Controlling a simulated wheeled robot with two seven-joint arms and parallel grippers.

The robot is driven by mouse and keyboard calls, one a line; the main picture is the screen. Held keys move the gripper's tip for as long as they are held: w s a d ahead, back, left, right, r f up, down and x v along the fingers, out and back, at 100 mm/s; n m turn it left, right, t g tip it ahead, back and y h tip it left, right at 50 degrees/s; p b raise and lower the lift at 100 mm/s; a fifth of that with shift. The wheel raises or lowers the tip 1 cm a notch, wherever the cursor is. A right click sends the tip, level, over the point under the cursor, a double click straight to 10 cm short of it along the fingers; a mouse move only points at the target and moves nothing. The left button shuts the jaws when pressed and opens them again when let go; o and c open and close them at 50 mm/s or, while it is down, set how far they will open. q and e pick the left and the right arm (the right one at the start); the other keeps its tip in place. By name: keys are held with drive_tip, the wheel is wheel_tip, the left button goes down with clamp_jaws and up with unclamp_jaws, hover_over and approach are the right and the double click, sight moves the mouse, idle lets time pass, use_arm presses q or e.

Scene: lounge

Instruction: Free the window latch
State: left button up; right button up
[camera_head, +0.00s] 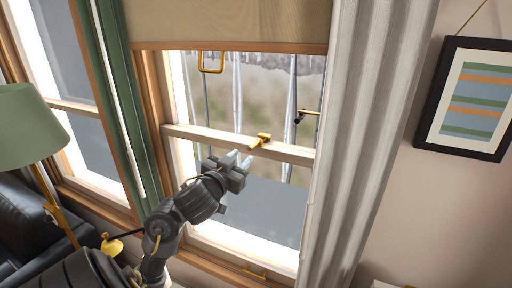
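The window latch (260,141) is a small gold piece on the wooden meeting rail across the middle of the window. Its handle slants down and to the left. My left gripper (239,158) is just below and left of the latch, in front of the pane. Its two pale fingertips point up toward the latch, with a small gap between them and nothing visible held. The fingertips look apart from the latch, though the depth between them is hard to judge. My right gripper is out of view.
A tan blind (228,22) covers the window's top. A white curtain (365,120) hangs right of the window and a green curtain (112,90) left of it. A green lamp (25,125) and dark armchair (25,220) stand at left. A framed picture (470,98) hangs at right.

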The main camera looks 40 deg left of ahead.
sight(256, 142)
use_arm(q)
drive_tip(key=b+x, duration=0.3)
drive_tip(key=x, duration=0.1)
drive_tip(key=b+x, duration=0.3)
drive_tip(key=x, duration=0.2)
drive_tip(key=shift+w+f, duration=0.25)
drive_tip(key=shift+w, duration=0.05)
drive_tip(key=shift+w+a+r, duration=0.15)
drive_tip(key=shift+w+a, duration=0.2)
drive_tip(key=shift+w, duration=0.3)
clamp_jaws()
